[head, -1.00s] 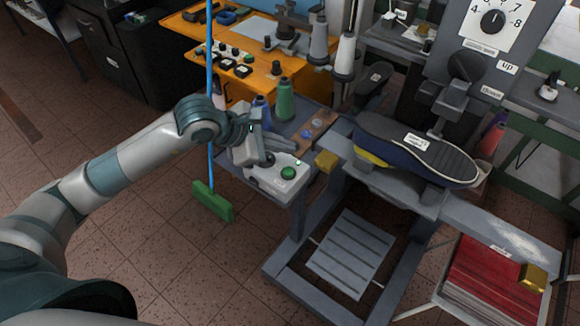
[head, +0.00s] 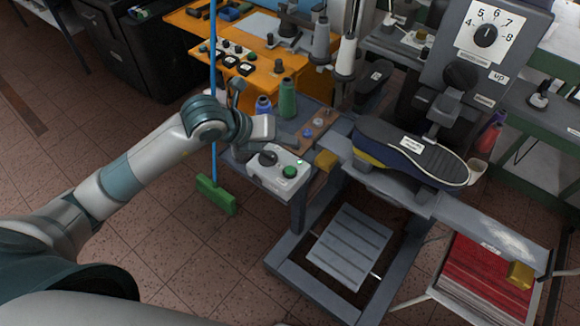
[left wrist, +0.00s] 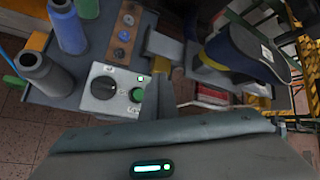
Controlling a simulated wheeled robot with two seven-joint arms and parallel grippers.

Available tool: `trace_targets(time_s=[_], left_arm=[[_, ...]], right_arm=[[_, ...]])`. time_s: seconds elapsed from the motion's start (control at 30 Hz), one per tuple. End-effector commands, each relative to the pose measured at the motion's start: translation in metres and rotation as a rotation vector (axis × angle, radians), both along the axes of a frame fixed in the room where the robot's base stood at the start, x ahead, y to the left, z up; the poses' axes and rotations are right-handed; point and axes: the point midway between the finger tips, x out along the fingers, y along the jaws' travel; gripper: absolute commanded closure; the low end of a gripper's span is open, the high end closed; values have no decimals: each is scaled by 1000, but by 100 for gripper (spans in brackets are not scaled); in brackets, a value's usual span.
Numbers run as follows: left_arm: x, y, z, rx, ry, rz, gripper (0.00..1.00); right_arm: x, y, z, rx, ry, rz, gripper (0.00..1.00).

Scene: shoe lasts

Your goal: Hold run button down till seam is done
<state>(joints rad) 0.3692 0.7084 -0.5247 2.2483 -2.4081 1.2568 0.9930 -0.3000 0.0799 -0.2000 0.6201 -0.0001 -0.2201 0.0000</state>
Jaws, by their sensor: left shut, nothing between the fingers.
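The control box (head: 258,174) stands on the corner of a grey bench. My left gripper (head: 268,128) is shut and empty, above and behind the box, apart from the button. A dark blue shoe shape with a labelled sole (head: 430,163) sits on the machine, sole up. I cannot make out its seam. My right gripper is in neither view.
A blue bottle (head: 264,107) and a green one (head: 287,101) stand close behind my left gripper. A yellow block (head: 326,160) sits right of the box. A blue-handled green broom (head: 216,195) stands left of the bench. The dial (head: 486,36) is on the machine at upper right.

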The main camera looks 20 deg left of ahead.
Motion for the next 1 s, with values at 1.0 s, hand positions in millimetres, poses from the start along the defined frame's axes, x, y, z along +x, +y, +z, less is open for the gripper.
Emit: trace_targets(time_s=[1.0], left_arm=[[0,1,-45,-8,9,12,100]], right_arm=[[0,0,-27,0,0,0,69]])
